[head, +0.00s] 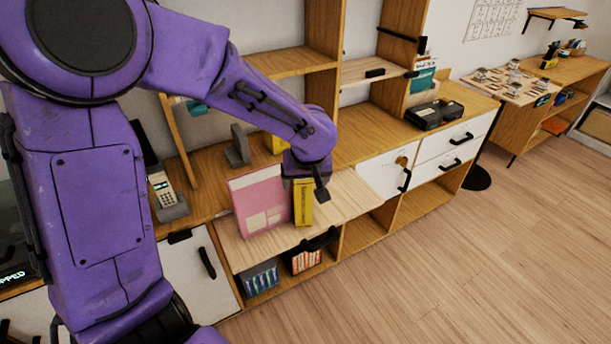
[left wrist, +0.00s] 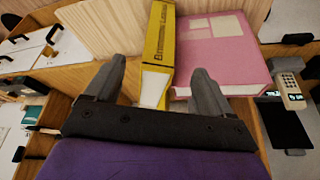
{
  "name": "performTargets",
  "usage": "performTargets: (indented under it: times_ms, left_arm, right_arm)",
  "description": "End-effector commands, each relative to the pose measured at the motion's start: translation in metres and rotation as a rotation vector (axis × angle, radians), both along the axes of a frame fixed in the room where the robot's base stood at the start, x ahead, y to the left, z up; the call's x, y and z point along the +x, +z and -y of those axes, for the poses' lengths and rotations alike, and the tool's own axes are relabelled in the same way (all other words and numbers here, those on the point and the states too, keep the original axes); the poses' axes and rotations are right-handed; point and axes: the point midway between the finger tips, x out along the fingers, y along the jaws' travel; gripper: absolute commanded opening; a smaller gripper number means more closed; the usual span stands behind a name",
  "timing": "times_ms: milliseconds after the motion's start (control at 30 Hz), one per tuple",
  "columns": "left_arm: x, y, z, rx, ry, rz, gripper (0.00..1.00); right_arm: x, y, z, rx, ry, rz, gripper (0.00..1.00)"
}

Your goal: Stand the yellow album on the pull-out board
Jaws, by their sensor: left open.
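The yellow album (head: 303,206) stands upright on the pale pull-out board (head: 352,194), just right of a larger pink album (head: 262,202). In the left wrist view the yellow album (left wrist: 158,45) shows its lettered spine, with the pink album (left wrist: 222,60) close beside it. My left gripper (head: 307,184) is at the yellow album's upper end. In the left wrist view its two fingers (left wrist: 157,88) are spread apart, with the near end of the yellow album between them and a gap on the finger sides. My right gripper is not in view.
Dark bookends (head: 237,147) stand on the cabinet top behind the board. A phone (head: 162,188) stands left of the albums. A black handle (head: 320,240) is on the board's front edge. Boxes (head: 262,278) sit in the cubby below. The board's right part is bare.

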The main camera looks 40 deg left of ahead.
Motion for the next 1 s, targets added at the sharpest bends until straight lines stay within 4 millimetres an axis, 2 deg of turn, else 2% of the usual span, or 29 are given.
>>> performTargets:
  times_ms: [67, 200, 267, 333, 367, 433, 467, 500, 533, 600, 667, 700, 800, 833, 900, 1000]
  left_arm:
    - [-0.003, 0.009, 0.003, 0.0, 0.001, 0.0, 0.83]
    - [-0.005, 0.014, 0.005, -0.001, 0.0, -0.001, 0.83]
    - [-0.005, 0.014, 0.005, -0.003, -0.001, -0.003, 0.83]
    - [-0.006, 0.001, 0.01, -0.021, -0.013, -0.015, 0.83]
    - [-0.007, -0.01, 0.015, -0.04, -0.027, -0.025, 0.83]
    - [-0.014, -0.053, 0.033, -0.114, -0.074, -0.056, 0.83]
    - [-0.019, -0.077, 0.044, -0.156, -0.096, -0.067, 0.83]
    - [-0.03, -0.112, 0.058, -0.212, -0.123, -0.08, 0.83]
    - [-0.039, -0.138, 0.067, -0.252, -0.139, -0.083, 0.83]
    - [-0.068, -0.194, 0.084, -0.312, -0.158, -0.074, 0.83]
    - [-0.099, -0.236, 0.089, -0.319, -0.158, -0.057, 0.83]
    - [-0.122, -0.259, 0.087, -0.299, -0.154, -0.046, 0.83]
    - [-0.182, -0.297, 0.07, -0.184, -0.149, -0.035, 0.83]
    - [-0.198, -0.303, 0.064, -0.142, -0.151, -0.037, 0.83]
    - [-0.229, -0.311, 0.049, -0.05, -0.16, -0.049, 0.83]
    - [-0.253, -0.312, 0.036, 0.036, -0.174, -0.062, 0.83]
  right_arm:
    - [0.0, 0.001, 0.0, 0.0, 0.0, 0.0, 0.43]
    - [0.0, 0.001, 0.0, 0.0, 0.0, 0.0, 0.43]
    - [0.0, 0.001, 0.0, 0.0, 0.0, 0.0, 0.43]
    - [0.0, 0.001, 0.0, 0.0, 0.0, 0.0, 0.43]
    - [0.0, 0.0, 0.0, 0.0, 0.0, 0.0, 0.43]
    - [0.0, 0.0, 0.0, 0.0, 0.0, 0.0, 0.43]
    - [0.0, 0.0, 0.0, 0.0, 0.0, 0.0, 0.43]
    - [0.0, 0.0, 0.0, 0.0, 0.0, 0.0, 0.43]
    - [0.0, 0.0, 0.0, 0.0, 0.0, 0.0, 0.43]
    - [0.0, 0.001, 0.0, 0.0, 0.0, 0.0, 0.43]
    - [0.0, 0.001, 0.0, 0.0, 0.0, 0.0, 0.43]
    - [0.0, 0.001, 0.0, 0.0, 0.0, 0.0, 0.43]
    - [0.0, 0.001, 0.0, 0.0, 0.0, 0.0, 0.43]
    - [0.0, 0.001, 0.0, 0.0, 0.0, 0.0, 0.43]
    - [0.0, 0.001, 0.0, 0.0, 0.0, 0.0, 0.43]
    - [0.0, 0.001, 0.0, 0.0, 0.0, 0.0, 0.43]
